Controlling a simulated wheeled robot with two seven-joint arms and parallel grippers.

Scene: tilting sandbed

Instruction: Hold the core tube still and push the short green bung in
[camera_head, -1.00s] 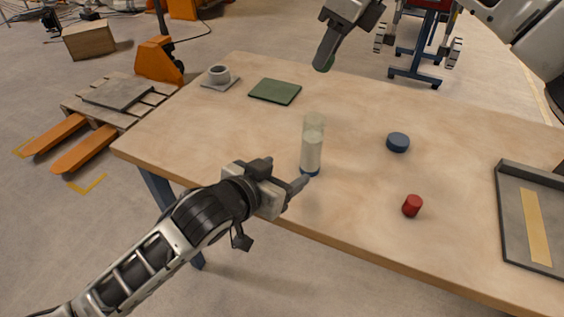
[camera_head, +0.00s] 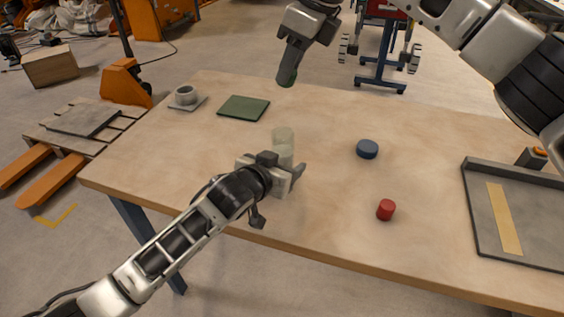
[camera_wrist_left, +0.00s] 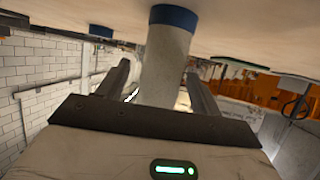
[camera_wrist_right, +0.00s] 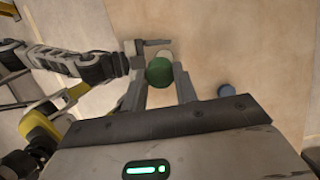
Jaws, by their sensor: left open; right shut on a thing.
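The core tube (camera_head: 283,137) stands upright on the table, pale and translucent with whitish fill. Its blue bottom end (camera_wrist_left: 173,17) shows in the left wrist view. My left gripper (camera_head: 284,168) is open low at the tube, hiding its lower part in the head view. In the left wrist view the tube (camera_wrist_left: 166,65) appears between the two open fingers, with no clear grip. My right gripper (camera_head: 289,72) is shut on the green bung (camera_wrist_right: 158,72), above and behind the tube in the head view. The bung's dark green end (camera_head: 287,80) points down, apart from the tube.
A blue disc (camera_head: 367,149) and a red bung (camera_head: 386,209) lie right of the tube. A grey tray (camera_head: 478,215) with a tan strip is at the right. A green mat (camera_head: 243,108) and a pale ring on a plate (camera_head: 186,96) are at the back left.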

